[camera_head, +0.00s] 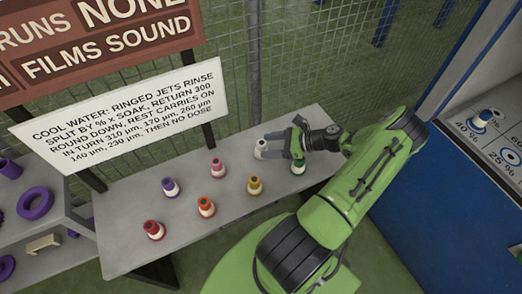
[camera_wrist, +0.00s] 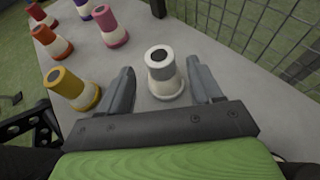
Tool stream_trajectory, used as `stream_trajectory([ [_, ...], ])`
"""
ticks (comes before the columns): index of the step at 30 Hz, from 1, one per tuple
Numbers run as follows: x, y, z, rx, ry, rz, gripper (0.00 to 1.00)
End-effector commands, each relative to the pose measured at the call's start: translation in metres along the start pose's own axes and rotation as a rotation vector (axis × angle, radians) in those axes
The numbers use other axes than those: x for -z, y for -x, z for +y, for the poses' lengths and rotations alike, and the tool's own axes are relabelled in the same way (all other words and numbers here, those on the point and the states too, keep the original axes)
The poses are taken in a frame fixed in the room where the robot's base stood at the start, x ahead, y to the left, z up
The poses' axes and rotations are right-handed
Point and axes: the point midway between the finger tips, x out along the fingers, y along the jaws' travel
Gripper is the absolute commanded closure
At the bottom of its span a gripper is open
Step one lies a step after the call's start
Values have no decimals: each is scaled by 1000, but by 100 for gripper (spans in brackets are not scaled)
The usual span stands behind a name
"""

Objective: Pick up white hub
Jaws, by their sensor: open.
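The white hub (camera_wrist: 165,80) stands upright on the grey table and has a dark hole in its top. In the head view the white hub (camera_head: 260,149) is near the table's far right part, at the tips of my gripper. My gripper (camera_wrist: 158,82) is open, with one finger on each side of the white hub. A gap shows between the hub and each finger in the wrist view. In the head view my gripper (camera_head: 277,143) reaches in from the right, low over the table.
Several coloured hubs stand on the table (camera_head: 225,222): yellow (camera_head: 254,186), green (camera_head: 297,166), pink (camera_head: 217,168), orange (camera_head: 206,207), purple (camera_head: 170,187) and red (camera_head: 154,230). A wire fence (camera_head: 295,60) runs behind. A sign (camera_head: 125,118) stands at the back left.

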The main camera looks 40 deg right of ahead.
Motion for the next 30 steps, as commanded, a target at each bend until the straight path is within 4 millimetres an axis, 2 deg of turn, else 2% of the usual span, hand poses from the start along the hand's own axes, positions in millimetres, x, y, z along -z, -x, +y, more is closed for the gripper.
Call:
stream_trajectory([
  [6, 1, -39, -2, -4, 0, -1, 36],
  [9, 0, -51, -2, -2, 0, 0, 36],
  [16, -1, -53, -2, -1, 0, 1, 36],
  [27, -1, -52, -2, -1, 1, 1, 92],
  [29, -1, -52, -2, -1, 1, 1, 100],
  [30, -2, -52, -2, 0, 2, -1, 100],
])
